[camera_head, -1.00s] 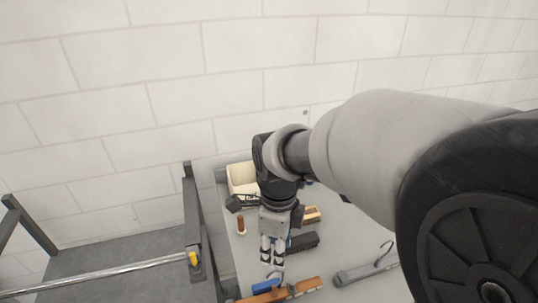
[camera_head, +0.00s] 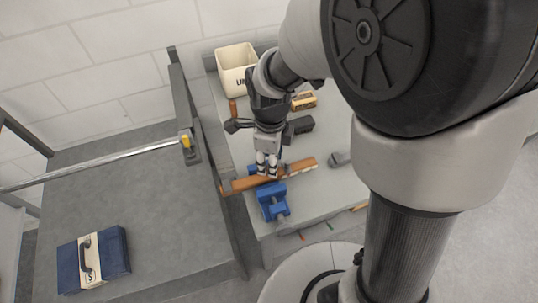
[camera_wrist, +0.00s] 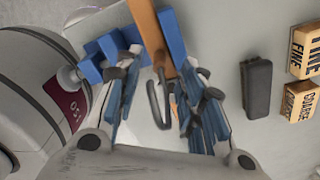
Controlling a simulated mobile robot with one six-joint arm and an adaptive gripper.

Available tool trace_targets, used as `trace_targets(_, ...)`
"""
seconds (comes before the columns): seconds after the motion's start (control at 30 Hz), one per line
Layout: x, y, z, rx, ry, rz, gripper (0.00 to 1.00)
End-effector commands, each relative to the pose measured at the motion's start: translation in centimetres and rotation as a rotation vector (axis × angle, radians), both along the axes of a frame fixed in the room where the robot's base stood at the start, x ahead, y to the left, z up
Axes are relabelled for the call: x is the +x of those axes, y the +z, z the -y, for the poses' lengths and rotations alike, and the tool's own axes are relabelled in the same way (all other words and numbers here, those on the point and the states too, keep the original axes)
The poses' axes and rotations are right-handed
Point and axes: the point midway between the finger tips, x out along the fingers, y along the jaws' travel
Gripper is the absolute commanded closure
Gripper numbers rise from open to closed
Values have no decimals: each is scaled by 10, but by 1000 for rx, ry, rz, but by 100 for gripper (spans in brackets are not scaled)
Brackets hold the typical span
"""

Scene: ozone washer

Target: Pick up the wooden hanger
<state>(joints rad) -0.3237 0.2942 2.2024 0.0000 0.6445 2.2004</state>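The wooden hanger (camera_head: 299,170) is an orange-brown bar lying across the front of the grey bench, near a blue vise (camera_head: 271,203). My gripper (camera_head: 267,172) points down over the hanger's middle in the head view. In the wrist view, my gripper (camera_wrist: 163,112) is open, with its blurred fingers spread to either side. The wooden hanger (camera_wrist: 148,28) and its metal hook show between the fingers. Whether a finger touches the wood cannot be told. Part of the hanger is hidden behind the fingers in the head view.
A cream bin (camera_head: 235,68) stands at the back of the bench. A dark block (camera_head: 301,124) and a tan box (camera_head: 303,101) lie behind the hanger. A rail (camera_head: 100,165) and a blue case (camera_head: 93,262) are left, beyond the bench edge.

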Motion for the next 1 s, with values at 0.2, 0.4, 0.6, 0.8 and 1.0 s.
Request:
trace_targets(0.2,-1,-26,0,-1,0,-1,64)
trace_targets(0.4,0,-25,0,0,0,0,65)
trace_targets(0.6,0,-25,0,0,0,0,78)
trace_targets(0.8,0,-25,0,0,0,0,92)
trace_targets(1.0,0,-25,0,0,0,0,100)
